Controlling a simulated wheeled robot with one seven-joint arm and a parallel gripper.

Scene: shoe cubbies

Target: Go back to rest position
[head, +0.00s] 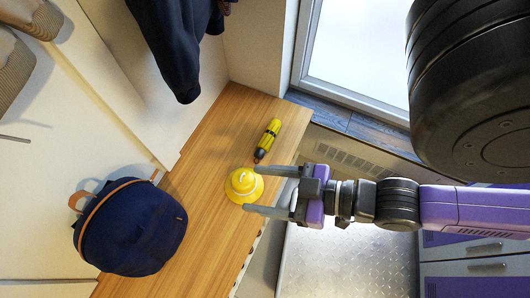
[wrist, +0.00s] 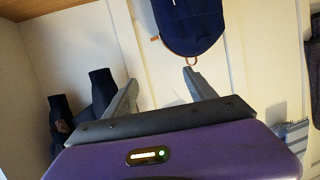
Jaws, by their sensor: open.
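My gripper (head: 252,190) is open, with its two grey fingers spread over the wooden bench top (head: 205,155) in the head view. A round yellow object (head: 243,184) shows at the fingertips, partly between them. I cannot tell whether the fingers touch it or are above it. In the wrist view the open fingers (wrist: 158,85) show with nothing between them, and the yellow object is not visible. My arm reaches in from the right in the head view.
A yellow and black flashlight-like object (head: 268,140) lies on the bench near the fingers. A navy backpack (head: 130,228) is at lower left; it also shows in the wrist view (wrist: 188,22). A dark jacket (head: 178,45) hangs above. A window (head: 360,45) is behind.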

